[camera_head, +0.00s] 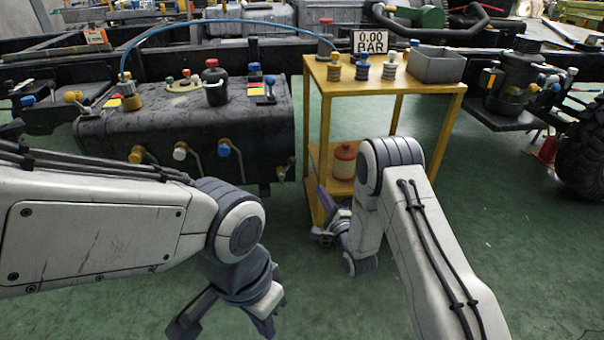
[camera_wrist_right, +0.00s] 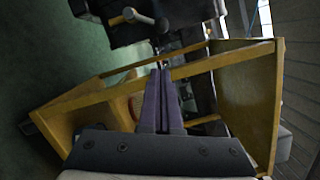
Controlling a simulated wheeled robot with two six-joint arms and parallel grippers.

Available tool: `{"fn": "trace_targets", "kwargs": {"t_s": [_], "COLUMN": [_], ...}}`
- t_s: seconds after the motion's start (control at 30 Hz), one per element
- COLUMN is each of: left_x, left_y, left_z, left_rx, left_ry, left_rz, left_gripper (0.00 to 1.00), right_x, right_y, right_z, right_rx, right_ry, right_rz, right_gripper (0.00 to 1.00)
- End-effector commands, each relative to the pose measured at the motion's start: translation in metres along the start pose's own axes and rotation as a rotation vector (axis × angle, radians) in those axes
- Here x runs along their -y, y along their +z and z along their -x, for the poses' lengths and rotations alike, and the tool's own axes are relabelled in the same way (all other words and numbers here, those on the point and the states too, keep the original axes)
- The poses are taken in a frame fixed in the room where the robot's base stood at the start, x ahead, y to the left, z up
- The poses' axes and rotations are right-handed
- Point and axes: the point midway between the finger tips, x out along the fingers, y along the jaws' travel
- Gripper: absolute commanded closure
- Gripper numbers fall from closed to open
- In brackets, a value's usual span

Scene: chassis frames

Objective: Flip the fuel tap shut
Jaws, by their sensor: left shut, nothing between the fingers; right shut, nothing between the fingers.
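A dark tank (camera_head: 250,115) on the left carries several taps on its lower front, with a yellow (camera_head: 137,155), a white (camera_head: 180,152) and a blue (camera_head: 225,150) handle. I cannot tell which is the fuel tap. In the right wrist view a pale-handled tap (camera_wrist_right: 138,17) sticks out from a dark body, beyond my fingertips. My right gripper (camera_head: 323,232) is shut and empty, low beside the yellow cart; its purple fingers also show together in the right wrist view (camera_wrist_right: 160,80).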

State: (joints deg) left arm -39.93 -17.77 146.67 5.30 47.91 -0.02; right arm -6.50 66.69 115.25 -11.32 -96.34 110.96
Motion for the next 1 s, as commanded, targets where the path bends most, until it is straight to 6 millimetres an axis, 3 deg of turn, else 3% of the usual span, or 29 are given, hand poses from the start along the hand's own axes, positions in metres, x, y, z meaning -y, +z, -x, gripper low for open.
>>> {"fn": "trace_targets", "kwargs": {"t_s": [0.33,0.4,0.63,1.0], "left_x": [0.003,0.003,0.004,0.004], "left_y": [0.002,0.003,0.003,0.003], "left_z": [-0.038,-0.044,-0.054,-0.054], "left_rx": [0.000,0.000,0.000,0.000], "left_ry": [0.000,0.000,0.000,0.000], "left_rz": [0.000,0.000,0.000,0.000], "left_gripper": [1.00,1.00,1.00,1.00], "right_x": [-0.004,-0.004,-0.002,-0.001], "right_y": [-0.001,0.008,0.025,0.029], "right_z": [-0.075,-0.084,-0.101,-0.103], "right_rx": [0.003,0.006,0.001,0.000], "right_ry": [-0.005,-0.002,-0.001,0.001], "right_rz": [0.000,0.000,0.000,0.000], "right_gripper": [1.00,1.00,1.00,1.00]}}
